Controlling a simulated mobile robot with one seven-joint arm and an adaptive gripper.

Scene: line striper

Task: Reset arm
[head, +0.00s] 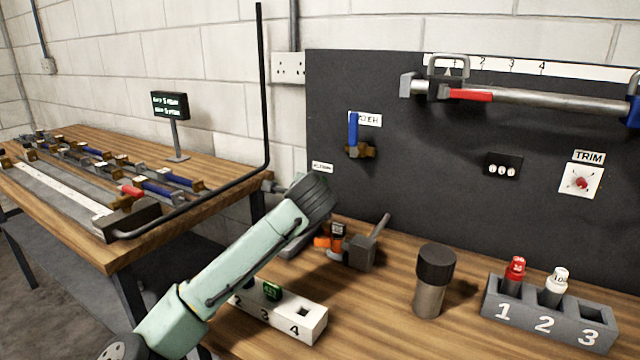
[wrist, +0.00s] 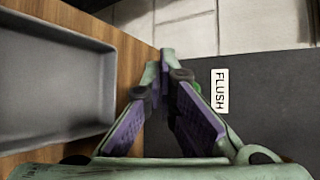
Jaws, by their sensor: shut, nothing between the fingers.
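In the wrist view, my gripper (wrist: 160,66) has its green and purple fingers closed together, with nothing between the tips. The tips appear over the join of the wooden bench and the dark panel, beside a FLUSH label (wrist: 220,90). In the head view, my pale green arm reaches from the lower left up to the middle. It ends in a dark ribbed part in front of the panel's lower left corner. The fingers cannot be made out there.
A grey tray (wrist: 50,85) lies left of the fingers. In the head view, a white numbered block (head: 312,322) is partly behind my arm. A dark-capped cylinder (head: 431,285) and a grey numbered rack (head: 550,318) stand on the right. A black bent rod (head: 264,90) rises behind.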

